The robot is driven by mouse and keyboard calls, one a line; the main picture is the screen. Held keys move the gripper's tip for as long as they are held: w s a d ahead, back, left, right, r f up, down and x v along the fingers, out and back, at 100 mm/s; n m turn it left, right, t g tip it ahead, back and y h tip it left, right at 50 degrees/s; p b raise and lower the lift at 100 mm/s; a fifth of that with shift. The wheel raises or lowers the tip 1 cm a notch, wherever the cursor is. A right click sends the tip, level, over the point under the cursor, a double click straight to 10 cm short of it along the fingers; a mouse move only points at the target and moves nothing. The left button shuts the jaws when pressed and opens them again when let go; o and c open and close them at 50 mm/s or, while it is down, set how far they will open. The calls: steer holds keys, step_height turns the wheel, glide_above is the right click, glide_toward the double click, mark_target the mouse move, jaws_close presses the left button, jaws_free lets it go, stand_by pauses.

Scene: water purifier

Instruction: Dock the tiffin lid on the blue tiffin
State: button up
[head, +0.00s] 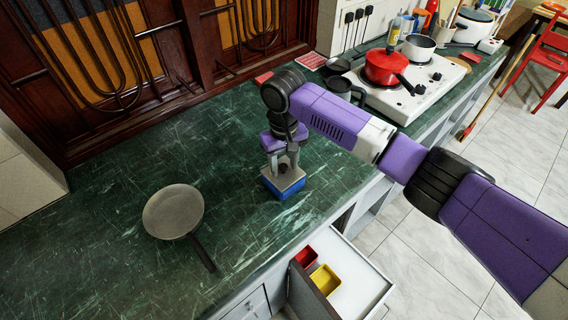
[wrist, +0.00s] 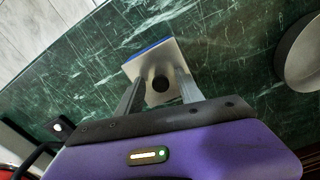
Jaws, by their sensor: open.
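The blue tiffin (head: 285,191) stands on the green counter, near its front edge. The grey square tiffin lid (head: 291,184) with a dark round knob lies on top of it. The lid also shows in the wrist view (wrist: 148,69), with a strip of blue tiffin (wrist: 150,48) along its far edge. The lid looks flat, but I cannot tell whether it is fully seated. My gripper (head: 283,167) is right above the lid, pointing down. Its fingers are open, one on each side of the knob, also in the wrist view (wrist: 159,88).
A grey frying pan (head: 173,211) lies on the counter to the left. An open drawer (head: 362,289) below holds a red box (head: 306,257) and a yellow box (head: 325,280). A stove with a red pot (head: 385,67) is at the back right. The counter between pan and tiffin is clear.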

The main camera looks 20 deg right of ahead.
mark_target(284, 167)
steer(key=shift+r, duration=0.1)
step_height(284, 167, up, 12)
steer(key=b, duration=0.1)
steer(key=shift+b, duration=0.4)
